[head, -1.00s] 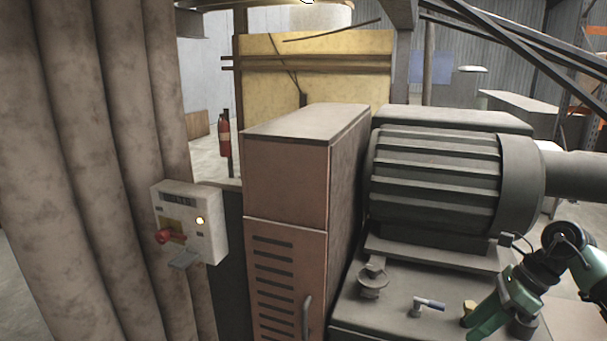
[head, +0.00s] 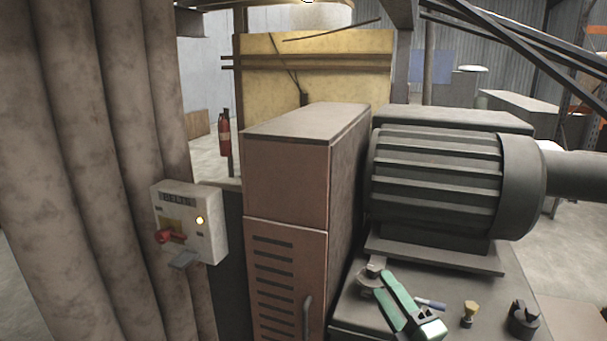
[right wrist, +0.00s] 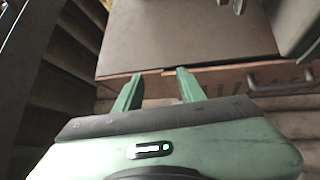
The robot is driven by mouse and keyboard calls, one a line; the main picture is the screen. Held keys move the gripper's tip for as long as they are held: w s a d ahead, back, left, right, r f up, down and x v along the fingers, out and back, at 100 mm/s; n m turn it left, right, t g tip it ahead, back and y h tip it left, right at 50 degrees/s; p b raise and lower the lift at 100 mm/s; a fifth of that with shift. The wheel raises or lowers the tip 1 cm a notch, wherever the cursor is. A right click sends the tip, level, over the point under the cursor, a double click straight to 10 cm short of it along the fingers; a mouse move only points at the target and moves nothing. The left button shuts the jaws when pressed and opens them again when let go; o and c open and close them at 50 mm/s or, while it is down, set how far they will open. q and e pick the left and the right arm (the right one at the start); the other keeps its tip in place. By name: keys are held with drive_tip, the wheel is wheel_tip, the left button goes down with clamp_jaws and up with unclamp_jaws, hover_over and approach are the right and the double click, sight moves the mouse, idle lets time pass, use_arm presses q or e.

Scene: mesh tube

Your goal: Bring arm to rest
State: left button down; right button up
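My right gripper (head: 382,284) shows in green at the lower right of the head view, over the grey machine base (head: 355,312). It overlaps a grey knob-like fitting (head: 372,268) in the picture; I cannot tell whether they touch. In the right wrist view, the two green fingers (right wrist: 160,78) stand apart with nothing between them. They point toward a flat grey-brown top surface (right wrist: 160,38) with a wooden-looking front edge. My left gripper is in neither view.
A brown cabinet (head: 287,180) and control box (head: 205,240) stand left.

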drive_tip(key=s+d+f+m+g+h, duration=0.4)
drive_tip(key=s+f+m, duration=0.3)
drive_tip(key=f+m, duration=0.15)
drive_tip(key=s+d+f+m+g+h, duration=0.3)
drive_tip(key=s+f+m+g+h, duration=0.25)
drive_tip(key=f, duration=0.45)
drive_tip(key=s+a+f+m+g+y, duration=0.1)
drive_tip(key=s+f+m+g, duration=0.25)
drive_tip(key=s, duration=0.65)
drive_tip(key=s+a+f+m+g+y, duration=0.1)
drive_tip(key=s+a+f+m+g, duration=0.2)
drive_tip(key=s, duration=0.7)
wheel_tip(320, 180, down, 29)
drive_tip(key=s+d+n+g, duration=0.1)
drive_tip(key=s, duration=0.1)
drive_tip(key=s+d+f+g, duration=0.1)
drive_tip(key=s+d+f, duration=0.2)
drive_tip(key=s+f, duration=1.1)
drive_tip(key=shift+s+f, duration=0.15)
drive_tip(key=shift+s, duration=0.9)
